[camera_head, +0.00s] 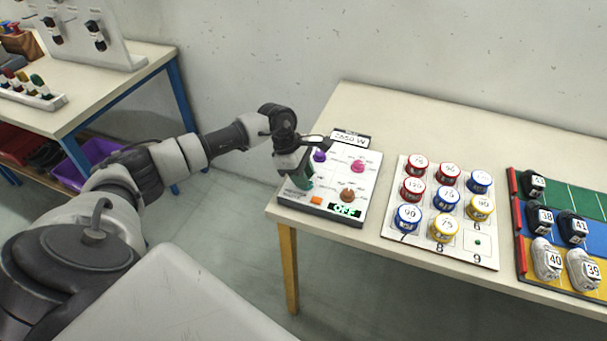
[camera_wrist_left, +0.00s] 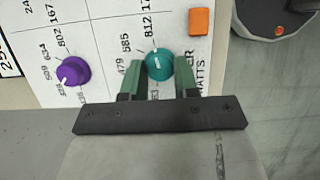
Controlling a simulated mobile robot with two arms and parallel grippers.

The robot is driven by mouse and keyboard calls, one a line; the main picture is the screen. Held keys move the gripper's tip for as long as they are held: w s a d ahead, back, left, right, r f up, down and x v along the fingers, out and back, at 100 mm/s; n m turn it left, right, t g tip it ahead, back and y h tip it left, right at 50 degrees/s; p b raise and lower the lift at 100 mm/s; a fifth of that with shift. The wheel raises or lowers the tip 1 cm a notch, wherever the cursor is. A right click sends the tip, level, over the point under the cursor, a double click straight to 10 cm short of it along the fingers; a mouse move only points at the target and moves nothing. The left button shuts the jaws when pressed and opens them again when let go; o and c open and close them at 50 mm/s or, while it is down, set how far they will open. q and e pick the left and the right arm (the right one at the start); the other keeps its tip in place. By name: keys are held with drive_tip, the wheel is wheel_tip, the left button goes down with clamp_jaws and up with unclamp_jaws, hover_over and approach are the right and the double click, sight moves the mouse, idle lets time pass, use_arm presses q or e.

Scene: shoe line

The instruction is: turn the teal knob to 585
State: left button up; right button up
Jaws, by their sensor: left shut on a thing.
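The teal knob (camera_wrist_left: 159,66) is on the white control panel (camera_head: 340,170), seen in the left wrist view between the green fingers of my left gripper (camera_wrist_left: 158,80). The fingers are shut on the knob from both sides. A white pointer mark shows on the knob, with printed numbers 479, 585 and 812 around it; the number it points to is not clear. In the head view my left gripper (camera_head: 302,181) is over the panel's left side and mostly hides the knob. My right gripper is not in view.
The panel also bears a purple knob (camera_wrist_left: 73,72), a pink knob (camera_head: 357,166), a brown knob (camera_head: 347,195), an orange button (camera_wrist_left: 201,21) and a green OFF display (camera_head: 345,210). A board with several numbered tins (camera_head: 462,241) and a shoe rack (camera_head: 519,235) stand to the right.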

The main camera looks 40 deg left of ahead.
use_arm(q)
drive_tip(key=n+t, duration=0.1)
drive_tip(key=n, duration=0.2)
drive_tip(key=shift+s+n, duration=0.1)
drive_tip(key=shift+n, duration=0.2)
drive_tip(key=shift+d+n+t+y, duration=0.1)
drive_tip(key=shift+n+t+y, duration=0.6)
drive_tip(key=shift+n, duration=1.1)
drive_tip(key=o, duration=0.9)
drive_tip(key=shift+s, duration=0.1)
drive_tip(key=shift+r+b, duration=0.15)
drive_tip(key=shift+b, duration=0.15)
drive_tip(key=b+v, duration=0.1)
drive_tip(key=v, duration=0.9)
drive_tip(key=shift+s+r, duration=0.15)
drive_tip(key=shift+r, duration=0.1)
